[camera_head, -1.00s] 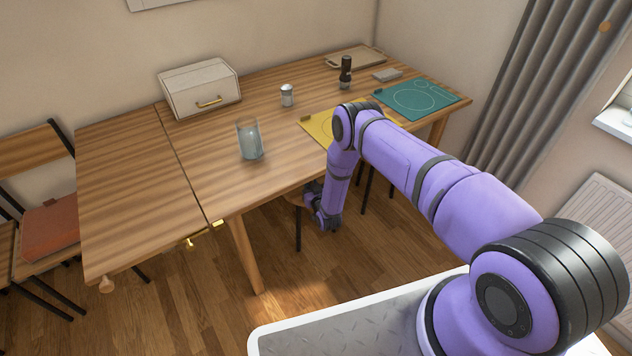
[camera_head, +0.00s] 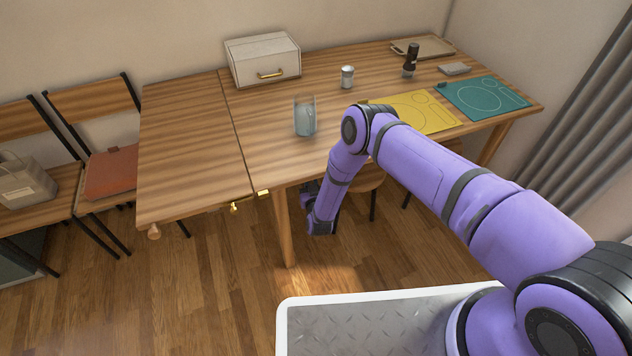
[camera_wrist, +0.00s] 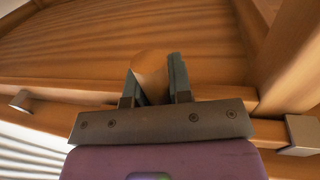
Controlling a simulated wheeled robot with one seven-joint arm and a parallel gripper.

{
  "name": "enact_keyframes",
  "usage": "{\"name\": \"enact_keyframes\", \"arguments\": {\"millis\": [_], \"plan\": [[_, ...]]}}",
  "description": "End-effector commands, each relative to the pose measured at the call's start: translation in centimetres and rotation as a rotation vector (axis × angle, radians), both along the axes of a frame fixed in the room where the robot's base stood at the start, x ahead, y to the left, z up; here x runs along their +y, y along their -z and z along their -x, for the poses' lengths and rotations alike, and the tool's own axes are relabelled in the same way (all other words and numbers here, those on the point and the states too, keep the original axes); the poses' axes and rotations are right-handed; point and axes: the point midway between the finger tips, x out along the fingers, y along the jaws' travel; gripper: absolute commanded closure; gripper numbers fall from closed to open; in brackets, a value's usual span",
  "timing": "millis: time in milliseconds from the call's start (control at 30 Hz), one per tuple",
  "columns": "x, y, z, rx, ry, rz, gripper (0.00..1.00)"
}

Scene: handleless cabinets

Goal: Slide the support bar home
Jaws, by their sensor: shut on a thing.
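My gripper (camera_wrist: 150,88) is shut on a rounded wooden knob (camera_wrist: 150,68), seen between its two dark fingers in the wrist view. Table wood fills the picture behind the knob. In the head view my gripper (camera_head: 312,192) is low at the table's front edge, right of the front leg (camera_head: 285,230), and my own arm hides most of the grasp. A round wooden knob (camera_head: 154,231) shows under the front left corner of the raised leaf (camera_head: 190,150). I cannot tell which bar the held knob belongs to.
Brass fittings (camera_head: 235,207) (camera_head: 264,194) sit at the front edge near the leaf seam. On the table stand a glass (camera_head: 305,118), a white box (camera_head: 263,60), a shaker (camera_head: 347,77) and mats (camera_head: 484,97). Chairs (camera_head: 110,172) stand left. Floor before the leaf is clear.

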Motion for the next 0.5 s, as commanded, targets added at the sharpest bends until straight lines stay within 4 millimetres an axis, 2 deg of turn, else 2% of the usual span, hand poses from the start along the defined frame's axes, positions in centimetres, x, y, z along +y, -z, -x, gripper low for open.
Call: {"name": "enact_keyframes", "arguments": {"millis": [267,300,367,400,500], "plan": [[0.6,0.02,0.28,0.002,-0.01,-0.004,1.0],[0.62,0.03,0.28,0.002,-0.01,-0.004,0.71],[0.6,0.02,0.27,0.002,-0.01,-0.004,0.57],[0.55,0.02,0.25,0.002,-0.009,-0.004,0.55],[0.45,0.02,0.2,0.002,-0.008,-0.003,0.55]]}}
